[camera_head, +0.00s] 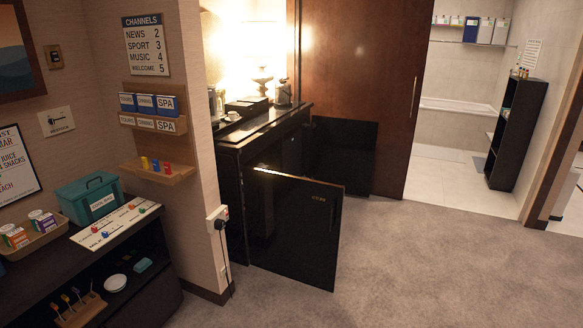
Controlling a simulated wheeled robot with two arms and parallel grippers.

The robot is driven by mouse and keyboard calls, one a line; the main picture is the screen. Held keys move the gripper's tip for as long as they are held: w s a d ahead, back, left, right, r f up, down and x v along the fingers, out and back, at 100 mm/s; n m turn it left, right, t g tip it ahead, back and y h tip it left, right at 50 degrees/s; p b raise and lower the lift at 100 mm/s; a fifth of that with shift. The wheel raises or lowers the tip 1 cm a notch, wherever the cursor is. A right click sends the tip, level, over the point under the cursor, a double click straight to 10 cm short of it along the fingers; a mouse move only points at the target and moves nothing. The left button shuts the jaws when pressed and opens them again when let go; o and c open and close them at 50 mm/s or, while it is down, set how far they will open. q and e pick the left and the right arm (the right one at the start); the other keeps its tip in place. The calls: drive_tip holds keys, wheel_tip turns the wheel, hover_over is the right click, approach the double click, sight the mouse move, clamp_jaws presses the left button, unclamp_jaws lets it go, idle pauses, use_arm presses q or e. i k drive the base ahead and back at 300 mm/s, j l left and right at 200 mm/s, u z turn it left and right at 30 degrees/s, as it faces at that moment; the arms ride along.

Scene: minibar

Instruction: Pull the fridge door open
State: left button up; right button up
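The black fridge door (290,235) stands in the middle of the head view. It is swung out from the dark cabinet (232,180), with its left edge by the cabinet's near corner and its free edge out over the carpet. A small gold label shows near its upper right. The door hides most of the fridge opening, so I cannot see the inside clearly. Neither of my grippers is in view.
Grey carpet (430,255) is clear to the right of the door. A wall socket with a plug (218,217) and cord is left of it. A dark shelf unit (105,250) fills the lower left. A brown sliding door (375,80) stands behind.

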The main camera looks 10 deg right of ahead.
sight(293, 143)
drive_tip(key=i+l+z, duration=0.9)
drive_tip(key=i+z, duration=0.15)
drive_tip(key=i+l+z, duration=0.25)
drive_tip(key=i, duration=0.4)
drive_tip(key=i+z, duration=0.25)
drive_tip(key=i, duration=0.4)
drive_tip(key=i+u, duration=0.15)
drive_tip(key=i, duration=0.4)
drive_tip(key=i+u, duration=0.2)
drive_tip(key=i, duration=0.3)
drive_tip(key=i+l+u, duration=0.15)
drive_tip(key=i, duration=0.4)
drive_tip(key=i+l+u, duration=0.2)
drive_tip(key=i, duration=0.3)
drive_tip(key=i+j+u, duration=0.2)
drive_tip(key=u, duration=0.3)
drive_tip(key=i+u, duration=0.75)
drive_tip(key=u, duration=0.25)
drive_tip(key=i+l+u, duration=0.2)
drive_tip(key=u, duration=0.25)
drive_tip(key=i+l+u, duration=0.3)
drive_tip(key=u, duration=0.2)
drive_tip(key=i+l+u, duration=0.15)
drive_tip(key=i+u, duration=0.2)
drive_tip(key=i+l+u, duration=0.3)
